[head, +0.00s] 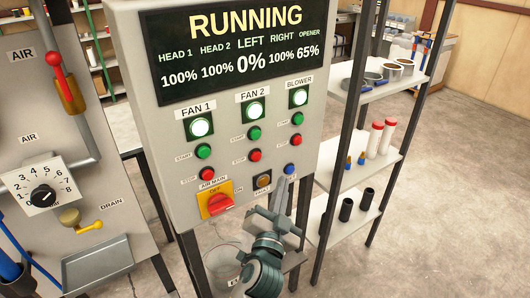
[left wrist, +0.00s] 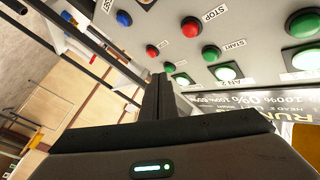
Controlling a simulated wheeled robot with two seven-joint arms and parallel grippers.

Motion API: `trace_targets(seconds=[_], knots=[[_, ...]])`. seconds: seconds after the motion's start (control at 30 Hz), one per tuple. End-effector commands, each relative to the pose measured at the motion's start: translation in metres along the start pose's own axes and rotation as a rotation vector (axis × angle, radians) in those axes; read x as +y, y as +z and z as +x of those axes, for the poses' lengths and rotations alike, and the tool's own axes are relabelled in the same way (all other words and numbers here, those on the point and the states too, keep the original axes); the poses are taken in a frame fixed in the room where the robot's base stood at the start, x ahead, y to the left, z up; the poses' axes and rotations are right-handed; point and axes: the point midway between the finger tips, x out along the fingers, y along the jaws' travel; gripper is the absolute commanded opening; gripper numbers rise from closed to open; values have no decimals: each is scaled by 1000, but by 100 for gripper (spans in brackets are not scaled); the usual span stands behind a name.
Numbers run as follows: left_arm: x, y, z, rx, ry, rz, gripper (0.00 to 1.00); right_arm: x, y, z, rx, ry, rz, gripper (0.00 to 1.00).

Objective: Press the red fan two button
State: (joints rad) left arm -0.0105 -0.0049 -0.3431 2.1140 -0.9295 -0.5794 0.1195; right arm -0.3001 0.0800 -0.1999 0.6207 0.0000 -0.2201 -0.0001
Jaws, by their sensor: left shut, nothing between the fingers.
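The red fan 2 button (head: 254,155) is on the grey control panel, below the green fan 2 start button (head: 254,133) and the lit fan 2 lamp (head: 255,110). It also shows in the left wrist view (left wrist: 191,27), beside a "STOP" label. My left gripper (head: 285,183) is shut and empty. In the head view its fingertips are in front of the panel's lower right, just under the blue button (head: 289,169), to the right of and below the red fan 2 button. Whether the tips touch the panel cannot be told. My right gripper is not in view.
The panel display (head: 245,45) reads RUNNING. Red buttons for fan 1 (head: 207,174) and blower (head: 296,140) flank the fan 2 column. A yellow and red main switch (head: 217,203) is lower left. A shelf rack (head: 384,88) stands to the right.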

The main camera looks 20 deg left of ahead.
Motion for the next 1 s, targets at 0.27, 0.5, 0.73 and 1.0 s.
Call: trace_targets(seconds=[0.27,0.5,0.73,1.0], knots=[[-2,-2,0,2,-3,0,0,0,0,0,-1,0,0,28],[-3,0,2,2,-3,0,0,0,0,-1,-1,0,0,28],[-10,6,11,3,-3,1,0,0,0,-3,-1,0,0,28],[-25,21,32,3,-3,3,0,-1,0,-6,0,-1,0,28]])
